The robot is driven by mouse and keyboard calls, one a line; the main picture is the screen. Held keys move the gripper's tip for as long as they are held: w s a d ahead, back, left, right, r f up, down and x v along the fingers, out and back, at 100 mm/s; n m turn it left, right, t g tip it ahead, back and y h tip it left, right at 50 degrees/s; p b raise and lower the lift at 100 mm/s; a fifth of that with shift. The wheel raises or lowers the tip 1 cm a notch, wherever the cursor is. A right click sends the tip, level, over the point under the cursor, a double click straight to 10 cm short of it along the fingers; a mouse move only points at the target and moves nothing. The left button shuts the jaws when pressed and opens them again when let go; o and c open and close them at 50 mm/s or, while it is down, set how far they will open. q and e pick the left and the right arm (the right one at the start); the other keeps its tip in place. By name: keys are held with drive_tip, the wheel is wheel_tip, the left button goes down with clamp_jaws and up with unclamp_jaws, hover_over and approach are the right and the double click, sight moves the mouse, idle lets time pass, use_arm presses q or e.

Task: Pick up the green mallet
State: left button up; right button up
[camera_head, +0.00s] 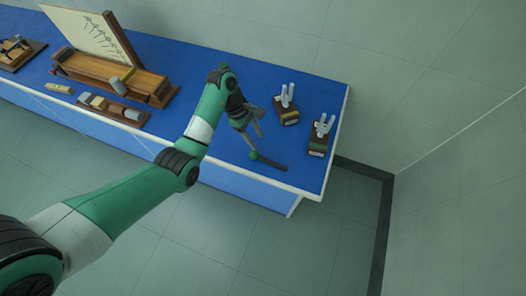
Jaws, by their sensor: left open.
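The green mallet (270,161) lies on the blue bench top (215,155) near its front edge. Its small green head is at the left, and its dark handle runs to the right. My left gripper (255,138) is open and points down just above and behind the mallet head. The fingers look empty; I cannot tell the exact gap to the mallet. My right gripper is not in view.
Two small brown blocks with pale upright prongs (287,104) (321,134) stand right of my gripper. A wooden stand with a slanted board (95,40) and a wooden tray (105,108) are at left. Bare blue surface surrounds the mallet. The bench ends at the right.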

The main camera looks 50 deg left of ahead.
use_arm(q)
drive_tip(key=b, duration=0.2)
hover_over(265, 159)
drive_tip(key=a, duration=0.2)
drive_tip(key=f, duration=0.6)
drive_tip(key=shift+s+d+f, duration=0.1)
drive_tip(key=shift+s+d, duration=0.1)
drive_tip(key=shift+s, duration=0.15)
drive_tip(key=x, duration=0.1)
drive_tip(key=b+x, duration=0.1)
drive_tip(key=x, duration=0.2)
drive_tip(key=shift+s+a+f+b, duration=0.25)
drive_tip(key=shift+s+f+b, duration=0.05)
drive_tip(key=shift+f+b, duration=0.1)
drive_tip(key=shift+w+d+f, duration=0.15)
drive_tip(key=shift+d+f, duration=0.05)
drive_tip(key=shift+f, duration=0.15)
drive_tip(key=shift+r, duration=0.1)
clamp_jaws()
